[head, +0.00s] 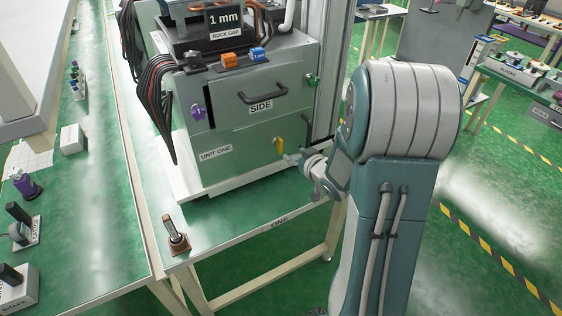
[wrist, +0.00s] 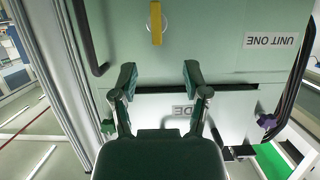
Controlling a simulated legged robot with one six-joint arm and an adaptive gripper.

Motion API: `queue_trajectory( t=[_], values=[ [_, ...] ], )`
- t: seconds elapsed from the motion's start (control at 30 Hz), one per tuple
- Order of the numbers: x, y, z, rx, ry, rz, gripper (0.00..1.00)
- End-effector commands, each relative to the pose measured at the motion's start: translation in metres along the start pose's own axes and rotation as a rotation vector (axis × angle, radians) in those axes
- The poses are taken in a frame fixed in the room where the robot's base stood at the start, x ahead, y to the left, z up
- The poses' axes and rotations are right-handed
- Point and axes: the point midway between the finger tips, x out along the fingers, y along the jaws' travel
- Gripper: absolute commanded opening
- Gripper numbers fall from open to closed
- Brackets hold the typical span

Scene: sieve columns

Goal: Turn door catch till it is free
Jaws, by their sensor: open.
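A yellow catch (head: 279,144) sits low on the side panel of the grey-green machine (head: 235,150), near its right edge, and looks roughly upright. In the wrist view, where the labels are upside down, the yellow catch (wrist: 155,22) shows at the top centre on a pale round base. My gripper (wrist: 158,75) is open and empty, with its two dark green fingers spread. The catch lies beyond the fingertips, roughly in line with the gap and apart from them.
A purple knob (head: 198,111), a green knob (head: 312,80) and a black handle (head: 265,92) stick out from the machine. Black cables (head: 158,90) hang at its left. A small lever switch (head: 175,235) stands on the bench (head: 215,235). The bench in front is otherwise clear.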

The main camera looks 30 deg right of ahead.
Motion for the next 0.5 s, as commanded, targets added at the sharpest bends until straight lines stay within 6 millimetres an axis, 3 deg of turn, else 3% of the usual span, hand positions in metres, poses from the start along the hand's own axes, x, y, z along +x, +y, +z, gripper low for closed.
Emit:
queue_trajectory(
  t=[0.17, 0.5],
  values=[
    [0.015, -0.001, 0.000, 0.000, 0.003, -0.003, 0.60],
    [0.071, -0.010, -0.002, -0.011, 0.001, 0.000, 0.60]
  ],
)
